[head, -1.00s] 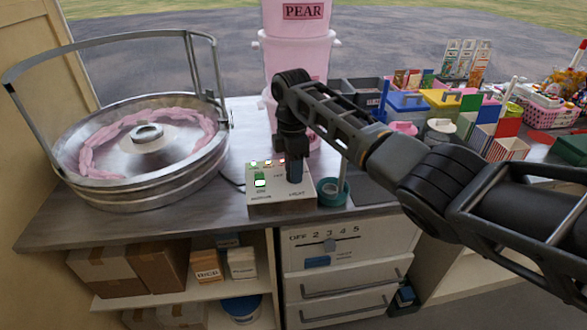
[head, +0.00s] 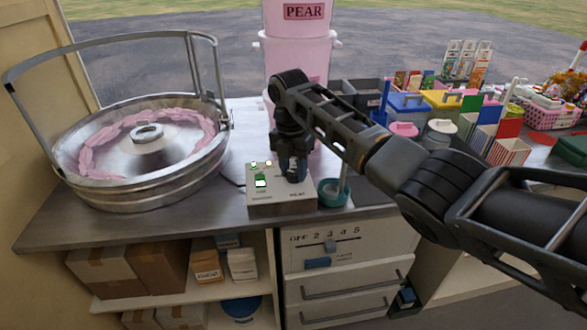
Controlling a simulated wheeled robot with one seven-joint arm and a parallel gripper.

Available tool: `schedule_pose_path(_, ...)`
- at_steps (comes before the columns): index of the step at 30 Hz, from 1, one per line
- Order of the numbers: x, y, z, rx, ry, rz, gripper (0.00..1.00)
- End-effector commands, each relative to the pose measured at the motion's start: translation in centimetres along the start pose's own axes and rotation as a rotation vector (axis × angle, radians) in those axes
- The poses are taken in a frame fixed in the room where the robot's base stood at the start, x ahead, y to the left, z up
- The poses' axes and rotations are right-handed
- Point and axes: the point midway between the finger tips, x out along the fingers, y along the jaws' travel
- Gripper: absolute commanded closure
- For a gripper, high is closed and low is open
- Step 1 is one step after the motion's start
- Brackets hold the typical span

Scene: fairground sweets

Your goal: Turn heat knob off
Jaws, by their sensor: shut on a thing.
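The cream control box (head: 265,205) stands on the counter right of the metal floss bowl. A green-lit switch (head: 261,182) and small lit lamps show on the left of its top face. My gripper (head: 294,174) points down over the right side of the box, above the printed heat label, and is shut on the heat knob. The knob itself is hidden by the fingers, so its pointer cannot be read.
The metal bowl (head: 75,178) with pink floss and a raised frame stands left. A teal cup (head: 333,193) stands close right of the box. Pink tubs (head: 298,55) rise behind my gripper. Coloured boxes crowd the right counter. Drawers are below.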

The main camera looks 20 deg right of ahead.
Motion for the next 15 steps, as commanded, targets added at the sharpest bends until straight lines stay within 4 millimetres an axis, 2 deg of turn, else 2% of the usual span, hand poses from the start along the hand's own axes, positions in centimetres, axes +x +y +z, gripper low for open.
schedule_pose_path(15, -0.02, 0.01, -0.03, -0.061, -0.003, 0.0, 0.91)
